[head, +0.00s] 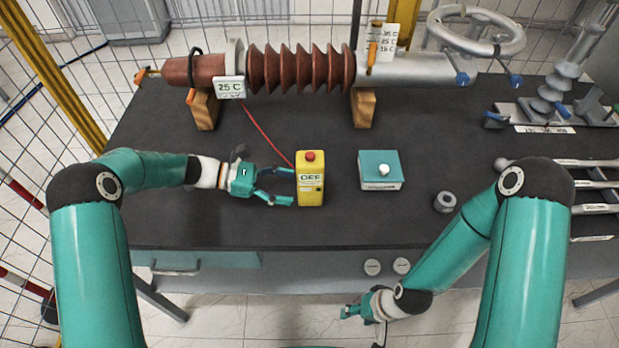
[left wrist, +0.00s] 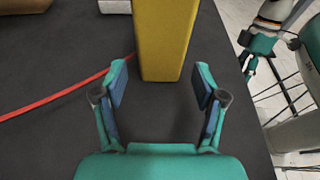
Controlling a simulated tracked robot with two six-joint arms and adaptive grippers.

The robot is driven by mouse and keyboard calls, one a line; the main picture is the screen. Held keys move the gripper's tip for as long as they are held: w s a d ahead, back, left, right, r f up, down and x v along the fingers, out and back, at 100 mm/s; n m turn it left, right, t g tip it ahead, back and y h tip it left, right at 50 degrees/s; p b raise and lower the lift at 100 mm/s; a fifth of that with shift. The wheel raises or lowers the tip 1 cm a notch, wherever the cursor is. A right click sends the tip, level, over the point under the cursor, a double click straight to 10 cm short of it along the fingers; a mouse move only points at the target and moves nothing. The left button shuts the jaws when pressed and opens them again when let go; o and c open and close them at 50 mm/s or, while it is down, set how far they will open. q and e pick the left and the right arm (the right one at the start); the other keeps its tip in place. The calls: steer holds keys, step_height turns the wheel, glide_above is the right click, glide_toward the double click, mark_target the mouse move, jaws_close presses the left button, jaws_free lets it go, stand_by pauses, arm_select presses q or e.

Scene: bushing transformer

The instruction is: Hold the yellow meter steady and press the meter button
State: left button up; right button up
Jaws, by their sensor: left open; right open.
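The yellow meter (head: 311,185) stands upright on the dark table, with a red button (head: 310,156) on top and a display reading "OFF" on its front. My left gripper (head: 283,187) is open at the meter's left side. In the left wrist view the meter (left wrist: 166,40) is just beyond the open fingertips (left wrist: 160,82), roughly centred between them, with no finger seen touching it. My right gripper (head: 350,312) is open and empty, low in front of the table's front edge, away from the meter. Its fingers look small in the head view.
A teal box (head: 380,170) with a white knob stands right of the meter, and a grey ring (head: 445,202) lies further right. A red cable (head: 265,133) runs behind the meter. The ribbed brown bushing (head: 300,70) rests on wooden blocks behind. Wrenches (head: 590,185) lie at the right edge.

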mark_target(305, 190)
arm_select(q)
steer(key=shift+b+x, duration=0.8)
steer(key=shift+x, duration=1.8)
arm_select(e)
steer(key=shift+f, duration=0.8)
arm_select(q)
steer(key=shift+c, duration=0.2)
steer(key=c, duration=0.7)
steer(key=shift+o, duration=0.2)
arm_select(e)
jaws_close()
